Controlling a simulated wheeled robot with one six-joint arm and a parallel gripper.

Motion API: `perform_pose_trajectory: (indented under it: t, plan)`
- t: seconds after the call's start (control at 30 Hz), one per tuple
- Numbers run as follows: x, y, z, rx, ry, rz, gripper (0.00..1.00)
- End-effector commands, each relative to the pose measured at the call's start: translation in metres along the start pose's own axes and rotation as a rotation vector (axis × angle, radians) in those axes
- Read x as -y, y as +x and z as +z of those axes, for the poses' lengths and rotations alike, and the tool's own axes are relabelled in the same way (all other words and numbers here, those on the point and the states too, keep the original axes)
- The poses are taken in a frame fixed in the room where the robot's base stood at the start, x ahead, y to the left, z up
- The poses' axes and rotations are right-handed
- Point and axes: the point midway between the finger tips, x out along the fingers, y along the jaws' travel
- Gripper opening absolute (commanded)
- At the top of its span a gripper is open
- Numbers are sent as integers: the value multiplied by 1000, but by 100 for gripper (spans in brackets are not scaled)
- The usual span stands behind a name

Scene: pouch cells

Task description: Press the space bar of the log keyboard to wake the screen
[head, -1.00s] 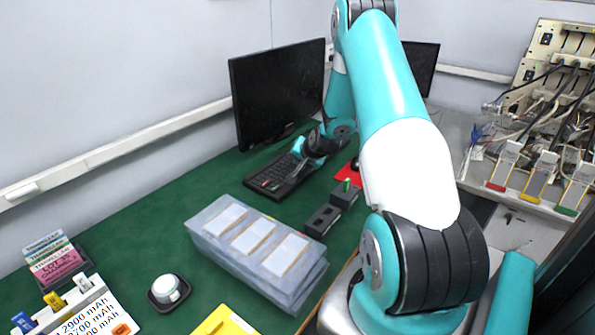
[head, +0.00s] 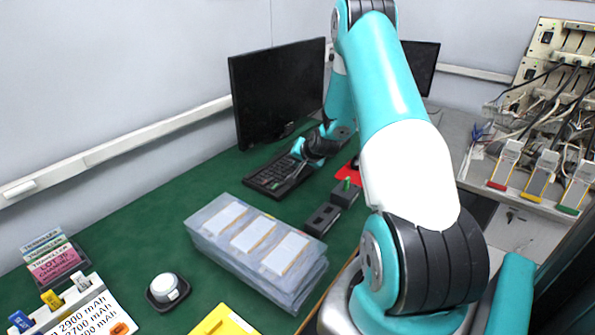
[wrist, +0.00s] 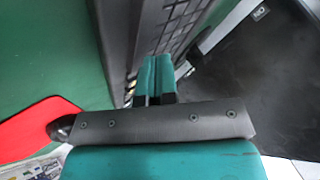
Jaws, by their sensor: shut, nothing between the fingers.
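The log keyboard (head: 280,178) is black and lies on the green bench in front of a monitor (head: 278,92), whose screen is dark. The keyboard also shows in the wrist view (wrist: 180,30), running away from me beyond the fingers. My gripper (wrist: 157,62) is shut and empty, its two teal fingers side by side with tips over the near part of the keyboard. I cannot pick out the space bar or tell whether the tips touch a key.
Dark blocks (head: 322,218) stand right of the keyboard, near a red mat (wrist: 35,128). A stack of clear trays (head: 255,245) holding pouch cells is nearer. A round white-topped device (head: 165,287) sits at the front left. The bench's left middle (head: 130,235) is clear.

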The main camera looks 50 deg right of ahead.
Motion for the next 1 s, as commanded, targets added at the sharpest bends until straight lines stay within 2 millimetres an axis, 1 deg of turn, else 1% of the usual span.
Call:
perform_pose_trajectory:
  t: [1.0]
  plan:
    - [-4, 5, 4, 0, 0, 0, 0]
